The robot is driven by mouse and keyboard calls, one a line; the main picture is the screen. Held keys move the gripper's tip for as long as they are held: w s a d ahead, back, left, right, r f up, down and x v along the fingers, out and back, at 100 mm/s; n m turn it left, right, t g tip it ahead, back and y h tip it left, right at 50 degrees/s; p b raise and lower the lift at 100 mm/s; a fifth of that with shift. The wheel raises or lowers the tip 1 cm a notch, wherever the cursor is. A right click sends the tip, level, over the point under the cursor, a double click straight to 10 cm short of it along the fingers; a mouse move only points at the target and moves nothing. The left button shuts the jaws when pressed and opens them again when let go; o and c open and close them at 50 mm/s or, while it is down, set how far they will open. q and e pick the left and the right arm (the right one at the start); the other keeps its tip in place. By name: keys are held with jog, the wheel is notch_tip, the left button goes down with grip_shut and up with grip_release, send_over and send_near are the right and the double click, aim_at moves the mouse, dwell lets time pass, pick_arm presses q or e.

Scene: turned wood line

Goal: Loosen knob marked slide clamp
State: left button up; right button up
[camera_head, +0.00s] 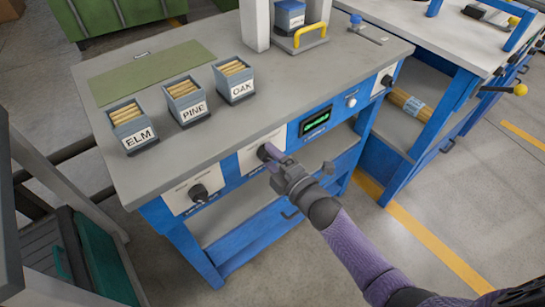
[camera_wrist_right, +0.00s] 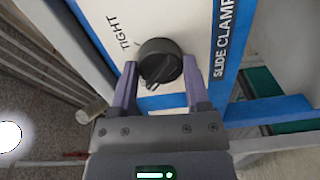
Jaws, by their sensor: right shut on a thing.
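The slide clamp knob (camera_wrist_right: 158,62) is a round dark knob on a white plate. In the right wrist view its plate reads TIGHT beside the knob, and SLIDE CLAMP (camera_wrist_right: 222,45) is printed along the blue edge. My right gripper (camera_wrist_right: 160,70) has one purple finger on each side of the knob and is shut on it. In the head view my right gripper (camera_head: 270,158) reaches the middle white plate (camera_head: 253,155) on the bench front and mostly covers the knob. My left gripper is out of view.
Another dark knob (camera_head: 198,192) sits on a white plate to the left. A green-lit display (camera_head: 316,120) is to the right. Bins marked ELM (camera_head: 139,141), PINE (camera_head: 193,115) and OAK (camera_head: 243,90) stand on the grey benchtop (camera_head: 185,155). Open floor lies before the bench.

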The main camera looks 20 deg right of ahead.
jog(key=o, duration=1.3)
jog(key=shift+s, duration=0.1)
jog(key=p+v, duration=0.2)
jog(key=v, duration=0.7)
jog(key=shift+s+d+p, duration=0.15)
jog(key=shift+s+p, duration=0.2)
